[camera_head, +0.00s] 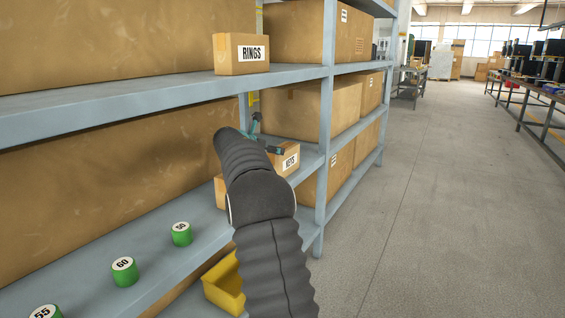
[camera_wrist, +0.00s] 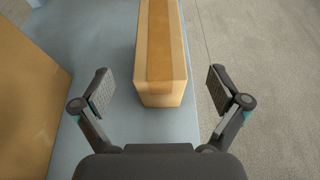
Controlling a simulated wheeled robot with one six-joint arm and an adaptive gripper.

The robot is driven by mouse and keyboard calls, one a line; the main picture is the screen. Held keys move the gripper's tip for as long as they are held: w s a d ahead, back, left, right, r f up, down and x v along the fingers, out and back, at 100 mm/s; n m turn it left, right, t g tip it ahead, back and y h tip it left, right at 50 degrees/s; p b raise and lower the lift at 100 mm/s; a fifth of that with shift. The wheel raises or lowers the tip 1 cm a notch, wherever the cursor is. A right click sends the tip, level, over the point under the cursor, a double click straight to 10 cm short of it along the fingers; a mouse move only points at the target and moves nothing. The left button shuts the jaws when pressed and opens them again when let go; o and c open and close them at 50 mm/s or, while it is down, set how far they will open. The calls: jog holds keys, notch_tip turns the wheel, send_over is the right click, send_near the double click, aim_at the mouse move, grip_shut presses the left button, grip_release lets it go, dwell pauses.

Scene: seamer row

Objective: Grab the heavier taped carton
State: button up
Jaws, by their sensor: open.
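A small carton labelled KEYS (camera_head: 291,161) sits on the middle shelf, partly hidden behind my arm. Cardboard also shows left of the arm; I cannot tell whether it is the same carton. A small carton labelled RINGS (camera_head: 240,54) sits on the upper shelf's front edge. My gripper (camera_head: 262,138) is by the KEYS carton, largely hidden by the arm. In the wrist view my gripper (camera_wrist: 160,90) is open and empty. A carton with a tape strip along its top (camera_wrist: 163,45) lies ahead, its near end between the fingers. Its label is not visible there. Weight cannot be seen.
Green cylinders marked 50 (camera_head: 181,234), 60 (camera_head: 124,271) and 55 (camera_head: 45,312) stand along the middle shelf's front. A yellow bin (camera_head: 224,285) sits below. Large cartons fill the shelves behind. A shelf upright (camera_head: 325,120) stands right of the KEYS carton. The aisle floor is clear.

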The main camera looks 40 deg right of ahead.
aim_at(283, 161)
jog(key=shift+x, duration=3.25)
jog(key=shift+w+r, duration=0.15)
jog(key=shift+r, duration=0.05)
grip_shut()
jog(key=shift+r, duration=0.15)
